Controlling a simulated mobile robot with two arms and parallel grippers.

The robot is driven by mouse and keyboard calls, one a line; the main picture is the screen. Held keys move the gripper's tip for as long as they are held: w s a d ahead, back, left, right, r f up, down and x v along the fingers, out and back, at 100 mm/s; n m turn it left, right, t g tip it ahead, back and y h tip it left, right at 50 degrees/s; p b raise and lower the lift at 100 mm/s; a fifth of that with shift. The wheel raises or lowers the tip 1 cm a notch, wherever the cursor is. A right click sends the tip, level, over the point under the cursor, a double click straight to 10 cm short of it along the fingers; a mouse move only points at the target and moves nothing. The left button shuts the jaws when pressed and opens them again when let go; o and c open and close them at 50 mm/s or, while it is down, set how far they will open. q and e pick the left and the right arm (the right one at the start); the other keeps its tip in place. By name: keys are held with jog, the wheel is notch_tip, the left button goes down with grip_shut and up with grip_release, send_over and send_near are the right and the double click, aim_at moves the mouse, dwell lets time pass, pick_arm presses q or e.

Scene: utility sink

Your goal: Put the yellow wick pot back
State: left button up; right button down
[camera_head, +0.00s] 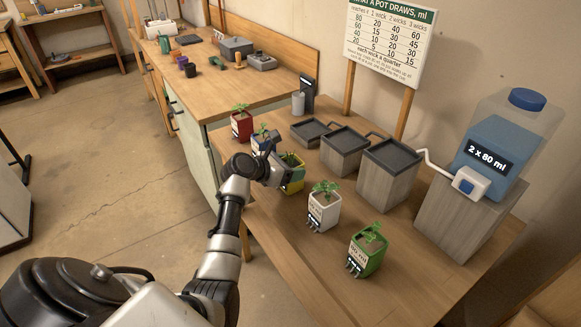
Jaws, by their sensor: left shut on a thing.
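The yellow wick pot (293,184) holds a small green plant and sits in the row of pots along the front of the wooden bench (405,262). My left gripper (277,174) is shut on its left side and hides part of it. I cannot tell whether the pot's base touches the bench. My right gripper is not in view.
A red pot (241,126) and a blue pot (259,144) stand behind the yellow one; a white pot (322,212) and a green pot (365,258) stand nearer. Grey stepped trays (388,155) and a water bottle (500,140) are at the right.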

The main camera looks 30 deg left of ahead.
pick_arm(q)
jog(key=o, duration=1.1)
jog(key=shift+f, duration=0.1)
jog(key=shift+o, duration=0.2)
jog(key=shift+r, duration=0.2)
jog(key=v, duration=1.2)
